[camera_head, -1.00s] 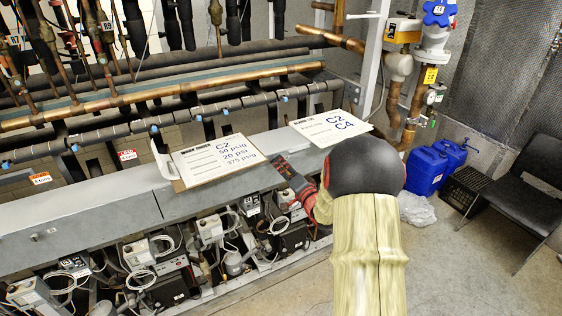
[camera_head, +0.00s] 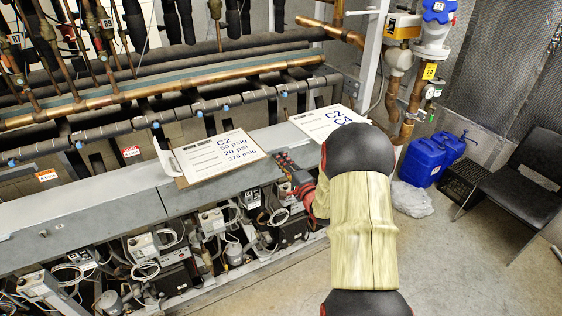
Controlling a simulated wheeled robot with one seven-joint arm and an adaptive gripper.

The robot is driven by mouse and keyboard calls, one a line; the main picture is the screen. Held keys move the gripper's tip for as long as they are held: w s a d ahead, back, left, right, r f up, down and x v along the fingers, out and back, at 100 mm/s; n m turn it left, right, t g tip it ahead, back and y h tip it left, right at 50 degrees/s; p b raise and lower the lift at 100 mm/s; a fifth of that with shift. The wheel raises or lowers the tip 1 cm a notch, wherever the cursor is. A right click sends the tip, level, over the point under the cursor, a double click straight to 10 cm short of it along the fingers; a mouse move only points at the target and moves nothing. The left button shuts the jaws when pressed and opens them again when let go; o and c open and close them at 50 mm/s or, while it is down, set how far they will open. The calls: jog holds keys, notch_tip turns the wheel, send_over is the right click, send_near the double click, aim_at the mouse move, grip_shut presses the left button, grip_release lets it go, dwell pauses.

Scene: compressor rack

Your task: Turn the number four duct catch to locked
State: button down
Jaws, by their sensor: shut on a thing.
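The long grey duct (camera_head: 110,208) runs across the rack from lower left toward the middle right. My gripper (camera_head: 284,162) is at the right part of the duct, by its upper front edge, just right of the C2 sheet. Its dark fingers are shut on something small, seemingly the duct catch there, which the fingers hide. I cannot read a number on it or tell which way it is turned. Another small dark catch or knob (camera_head: 43,233) shows on the duct's face at the far left.
A C2 sheet on a clipboard (camera_head: 205,160) and a C2 C4 sheet (camera_head: 322,122) lie on the duct beside my gripper. Compressor controls with loose white tubes (camera_head: 145,245) sit below. Blue jugs (camera_head: 425,160) and a black chair (camera_head: 525,180) stand right. Floor in front is clear.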

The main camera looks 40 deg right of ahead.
jog(key=c, duration=1.7)
grip_release()
jog(key=shift+c, duration=0.2)
jog(key=v, duration=1.2)
